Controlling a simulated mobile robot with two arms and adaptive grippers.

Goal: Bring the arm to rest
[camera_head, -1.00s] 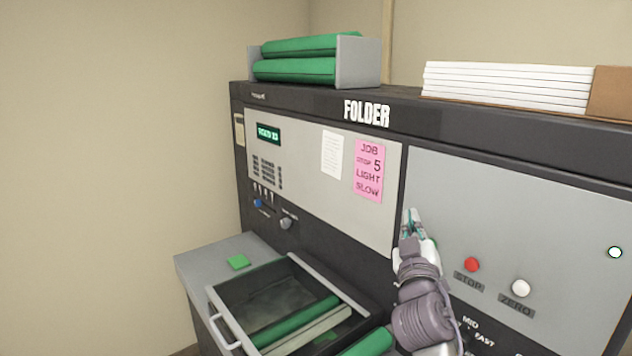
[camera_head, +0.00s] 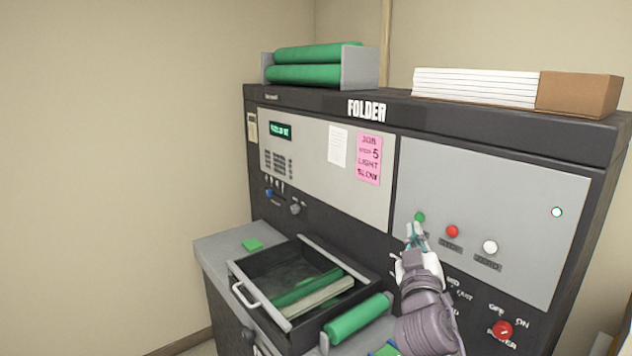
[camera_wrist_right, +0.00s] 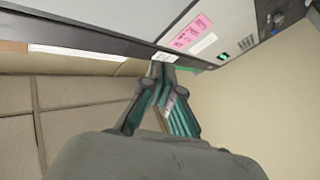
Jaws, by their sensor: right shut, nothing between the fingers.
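My right gripper (camera_head: 416,234) is in front of the folder machine's grey panel (camera_head: 480,190), just below the green button (camera_head: 420,217). It is shut and empty; whether it touches the panel I cannot tell. In the right wrist view its fingers (camera_wrist_right: 160,75) come together near the top middle, with the machine's panel (camera_wrist_right: 225,30) beyond them. My left gripper is in neither view.
A red button (camera_head: 452,231), a white button (camera_head: 490,247) and a red power knob (camera_head: 502,330) sit right of my gripper. An open drawer (camera_head: 262,312) with rollers juts out at lower left. A green roller (camera_head: 358,318) lies beside it.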

